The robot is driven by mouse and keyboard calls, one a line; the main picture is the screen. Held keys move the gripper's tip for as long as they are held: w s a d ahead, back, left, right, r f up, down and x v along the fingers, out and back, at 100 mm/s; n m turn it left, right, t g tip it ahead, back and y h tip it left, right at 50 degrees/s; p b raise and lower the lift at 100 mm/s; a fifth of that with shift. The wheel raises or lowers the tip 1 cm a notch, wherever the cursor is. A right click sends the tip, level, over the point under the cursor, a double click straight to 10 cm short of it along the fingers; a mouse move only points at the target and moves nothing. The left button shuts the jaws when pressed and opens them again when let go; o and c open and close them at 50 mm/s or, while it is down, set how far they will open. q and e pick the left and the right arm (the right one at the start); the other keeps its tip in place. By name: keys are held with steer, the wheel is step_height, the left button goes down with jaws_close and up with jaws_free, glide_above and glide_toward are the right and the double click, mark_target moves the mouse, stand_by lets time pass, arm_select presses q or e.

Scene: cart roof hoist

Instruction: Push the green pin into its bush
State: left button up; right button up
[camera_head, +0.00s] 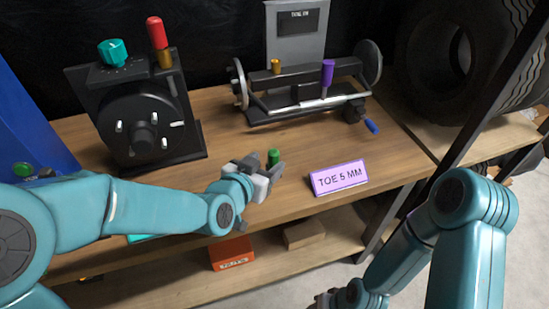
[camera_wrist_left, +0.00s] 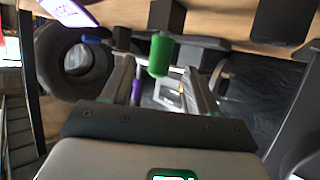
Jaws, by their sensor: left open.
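The green pin (camera_head: 274,156) stands upright over the front part of the wooden bench, at the fingertips of my left gripper (camera_head: 264,174). Its lower part is hidden by the fingers. In the left wrist view the green pin (camera_wrist_left: 161,55) shows between the two open fingers of my left gripper (camera_wrist_left: 162,82), with a gap on each side. A brass bush (camera_head: 276,66) with no pin showing sits on the left of the black bar gauge (camera_head: 300,92). A purple pin (camera_head: 327,75) stands in the bar to its right. My right gripper (camera_head: 324,299) is partly seen at the bottom edge.
A black dial machine (camera_head: 142,118) with a teal knob and a red-topped pin stands at left. A purple "TOE 5 MM" sign (camera_head: 339,178) stands right of my left gripper. A tyre (camera_head: 455,60) is at right. Boxes lie on the lower shelf (camera_head: 190,283). Bench behind the pin is clear.

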mark_target(277, 154)
arm_select(q)
steer(key=x, duration=0.7)
steer(key=c, duration=1)
